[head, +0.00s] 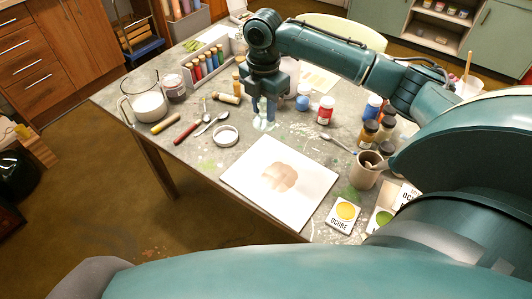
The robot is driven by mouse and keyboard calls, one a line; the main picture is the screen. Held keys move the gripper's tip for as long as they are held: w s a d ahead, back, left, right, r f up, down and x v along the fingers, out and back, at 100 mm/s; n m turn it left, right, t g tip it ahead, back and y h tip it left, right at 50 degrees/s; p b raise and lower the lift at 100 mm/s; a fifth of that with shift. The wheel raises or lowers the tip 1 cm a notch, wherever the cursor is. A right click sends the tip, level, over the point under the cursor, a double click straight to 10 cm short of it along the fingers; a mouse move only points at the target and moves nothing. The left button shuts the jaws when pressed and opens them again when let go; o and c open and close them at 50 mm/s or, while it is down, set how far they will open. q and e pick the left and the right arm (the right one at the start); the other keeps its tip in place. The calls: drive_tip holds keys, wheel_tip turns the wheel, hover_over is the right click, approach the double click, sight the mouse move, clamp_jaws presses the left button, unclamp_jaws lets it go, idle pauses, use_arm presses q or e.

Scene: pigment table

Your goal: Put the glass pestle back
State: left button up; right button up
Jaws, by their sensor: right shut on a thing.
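My right gripper (264,104) points down over the middle of the table, with its fingers shut on the glass pestle (264,125). The pestle is pale and clear, and its lower end shows below the fingertips. Its upper part is hidden by the fingers, and I cannot tell whether its foot touches the table. Just nearer lies a white slab (262,199) with a brown pigment patch on it. My left gripper is not in view.
Spoons and a white ring (225,137) lie nearby. Bottles, a beige cup (366,177) and an ochre card (343,216) crowd the right.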

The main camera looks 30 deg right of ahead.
drive_tip(key=shift+w+d+f+n, duration=0.25)
drive_tip(key=shift+d+f+n, duration=0.2)
drive_tip(key=shift+n, duration=0.25)
wheel_tip(320, 180, down, 9)
drive_tip(key=shift+f, duration=0.4)
drive_tip(key=shift+f, duration=0.15)
drive_tip(key=o, duration=1)
drive_tip(key=shift+c, duration=0.2)
wheel_tip(320, 180, up, 12)
drive_tip(key=shift+r, duration=0.15)
